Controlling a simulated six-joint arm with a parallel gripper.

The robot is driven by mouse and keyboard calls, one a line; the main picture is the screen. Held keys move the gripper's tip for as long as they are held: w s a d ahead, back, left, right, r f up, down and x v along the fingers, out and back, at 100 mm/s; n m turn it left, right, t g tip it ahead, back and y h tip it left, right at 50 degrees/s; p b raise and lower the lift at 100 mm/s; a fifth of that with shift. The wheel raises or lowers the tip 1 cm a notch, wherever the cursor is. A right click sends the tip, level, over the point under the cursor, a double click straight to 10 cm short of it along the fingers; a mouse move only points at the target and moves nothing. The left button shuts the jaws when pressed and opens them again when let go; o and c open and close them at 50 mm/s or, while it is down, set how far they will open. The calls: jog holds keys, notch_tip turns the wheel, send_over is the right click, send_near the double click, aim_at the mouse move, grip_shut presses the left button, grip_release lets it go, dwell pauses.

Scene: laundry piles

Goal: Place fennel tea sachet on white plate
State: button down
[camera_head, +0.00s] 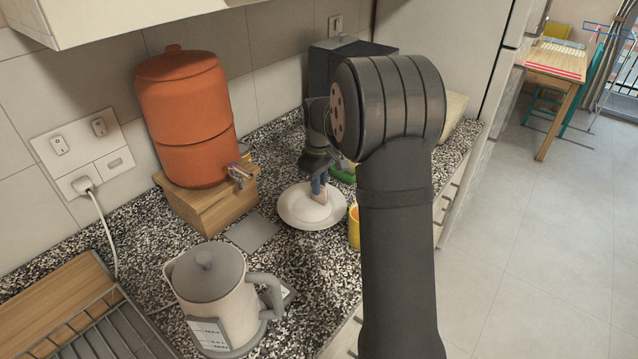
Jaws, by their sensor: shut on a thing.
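The white plate (294,212) lies on the speckled counter in the middle of the view. My gripper (318,187) points down over the plate, with bluish fingertips low above its back half. It is shut on a small pale beige piece (321,197), which seems to be the fennel tea sachet. Its print is too small to read. I cannot tell whether the sachet touches the plate. My arm hides the area right of and behind the plate.
An orange dispenser (186,115) on a wooden stand (212,205) is left of the plate. A kettle (215,290) stands in front. A yellow cup (354,228) is close to the plate's right, partly behind my arm. A green item (342,174) lies behind. A wire rack (85,335) is front left.

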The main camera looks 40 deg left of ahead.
jog(key=shift+f, duration=0.2)
jog(key=c, duration=1.4)
grip_release()
jog(key=shift+c, duration=0.2)
jog(key=shift+r, duration=0.15)
notch_tip(320, 180, up, 12)
